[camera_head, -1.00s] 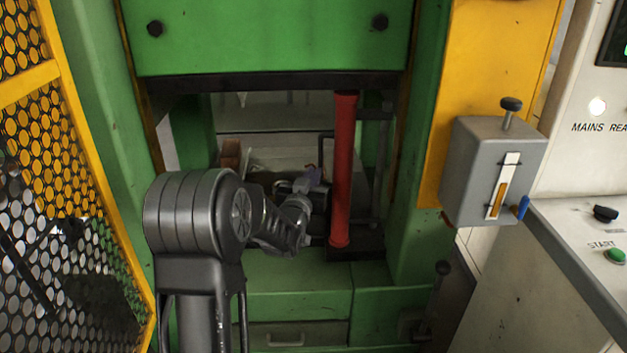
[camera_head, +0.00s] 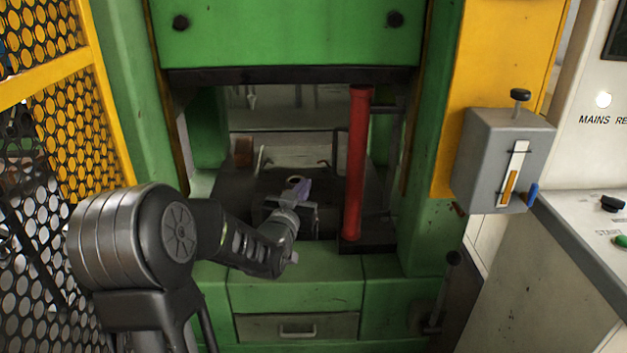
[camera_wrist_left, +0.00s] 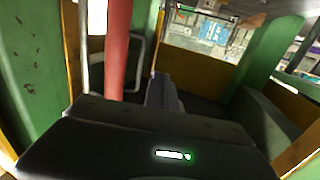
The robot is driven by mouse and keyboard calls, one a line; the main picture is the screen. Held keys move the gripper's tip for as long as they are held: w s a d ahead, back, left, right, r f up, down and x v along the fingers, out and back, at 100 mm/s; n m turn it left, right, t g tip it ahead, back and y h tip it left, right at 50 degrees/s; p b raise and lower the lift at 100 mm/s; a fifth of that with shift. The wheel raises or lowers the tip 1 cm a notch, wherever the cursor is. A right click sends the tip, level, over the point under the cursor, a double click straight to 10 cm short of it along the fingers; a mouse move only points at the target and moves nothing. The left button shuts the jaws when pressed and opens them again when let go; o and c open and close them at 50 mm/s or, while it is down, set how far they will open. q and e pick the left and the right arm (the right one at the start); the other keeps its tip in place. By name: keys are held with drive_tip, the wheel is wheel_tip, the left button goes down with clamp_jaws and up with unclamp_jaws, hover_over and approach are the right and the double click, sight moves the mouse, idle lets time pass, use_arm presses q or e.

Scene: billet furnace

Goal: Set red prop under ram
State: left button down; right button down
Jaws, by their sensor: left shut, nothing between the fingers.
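The red prop (camera_head: 356,165) stands upright on a dark block (camera_head: 372,246) at the right side of the press opening. Its top reaches the dark lower edge of the green ram (camera_head: 285,35). In the left wrist view the red prop (camera_wrist_left: 117,50) rises just beyond the gripper body, left of the fingers. My left gripper (camera_head: 300,188) is inside the opening, left of the prop and apart from it, shut and empty. Its fingers (camera_wrist_left: 162,92) show only partly in the wrist view. My right gripper is not in view.
A yellow mesh guard (camera_head: 75,130) stands on the left. A grey box with a lever (camera_head: 505,155) is on the right column, near a control desk (camera_head: 595,235). A small brown block (camera_head: 243,152) sits at the back left of the opening. A drawer (camera_head: 297,327) is below.

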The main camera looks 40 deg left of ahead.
use_arm(q)
drive_tip(key=s, duration=0.3)
drive_tip(key=shift+d+f, duration=0.1)
drive_tip(key=shift+d, duration=0.1)
drive_tip(key=shift+f, duration=0.1)
idle(0.3)
drive_tip(key=s+d+f+g+h, duration=0.2)
drive_tip(key=d+f+g+h, duration=0.1)
drive_tip(key=d+f, duration=0.6)
drive_tip(key=s+d+f+m+g+h, duration=0.1)
drive_tip(key=s+d+f+g+h, duration=0.15)
drive_tip(key=d+f, duration=0.7)
drive_tip(key=s+d+f+g+h, duration=0.15)
drive_tip(key=d+f+g, duration=0.35)
drive_tip(key=f, duration=0.7)
drive_tip(key=s+d+f+m+g+h, duration=0.1)
drive_tip(key=s+d+f+g+h, duration=0.15)
drive_tip(key=s+d+f, duration=0.5)
drive_tip(key=s+d+f+m+g+h, duration=0.1)
drive_tip(key=s+d+f+g+h, duration=0.3)
drive_tip(key=s+d, duration=0.7)
wheel_tip(320, 180, up, 12)
drive_tip(key=t+y+p, duration=0.1)
drive_tip(key=y+p, duration=0.1)
drive_tip(key=p, duration=1)
drive_tip(key=shift+s+f+p, duration=0.25)
drive_tip(key=shift+s+p, duration=0.1)
drive_tip(key=shift+p, duration=0.05)
